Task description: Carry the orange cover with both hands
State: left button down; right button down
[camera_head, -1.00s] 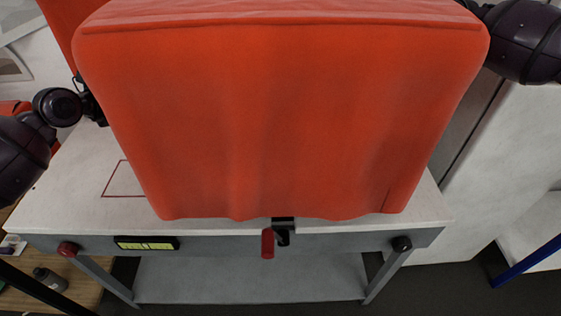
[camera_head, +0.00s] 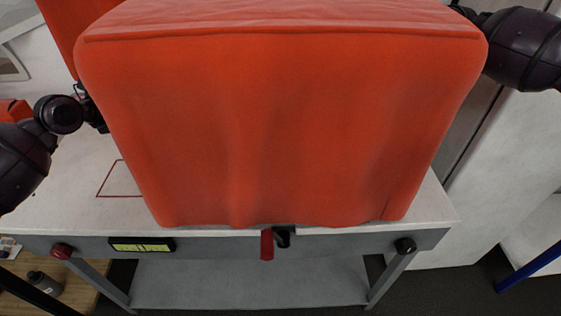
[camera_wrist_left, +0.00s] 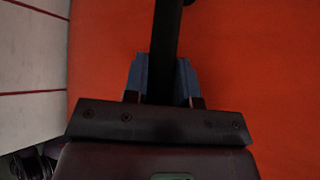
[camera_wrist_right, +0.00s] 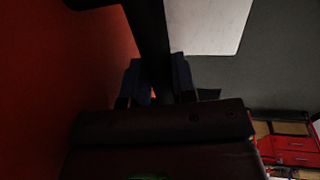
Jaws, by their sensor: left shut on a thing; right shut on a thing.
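The orange cover (camera_head: 270,130) is a large boxy fabric piece that fills the middle of the head view, above the white table top. It also fills most of the left wrist view (camera_wrist_left: 260,80) and the left side of the right wrist view (camera_wrist_right: 60,90). My left gripper (camera_wrist_left: 162,75) is shut on a dark bar beside the cover's left side. My right gripper (camera_wrist_right: 156,75) is shut on a similar dark bar at the cover's right side. In the head view the cover hides the right fingers, and the left fingertips are hard to make out.
The white table (camera_head: 75,205) has a red outlined square at its left. A red-handled clamp (camera_head: 267,244) and a yellow level (camera_head: 142,244) are on its front edge. A bottle (camera_head: 44,283) stands at the lower left. A pale cabinet (camera_head: 510,150) stands at the right.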

pick_arm(q)
jog(key=shift+f, duration=0.15)
pick_arm(e)
jog(key=shift+f, duration=0.2)
pick_arm(q)
jog(key=c, duration=1.4)
grip_release()
jog(key=shift+f+b, duration=0.3)
jog(key=shift+f, duration=0.05)
pick_arm(e)
jog(key=c, duration=1.4)
grip_release()
jog(key=shift+f, duration=0.25)
pick_arm(q)
jog(key=o, duration=0.5)
jog(key=shift+s+r, duration=0.15)
pick_arm(e)
jog(key=o, duration=0.5)
jog(key=shift+s+r, duration=0.15)
jog(key=shift+c, duration=0.2)
jog(key=shift+r, duration=0.4)
pick_arm(q)
jog(key=v, duration=1.2)
pick_arm(e)
notch_tip(320, 180, up, 11)
jog(key=d, duration=0.2)
pick_arm(q)
jog(key=shift+r, duration=0.1)
pick_arm(e)
jog(key=shift+d, duration=0.1)
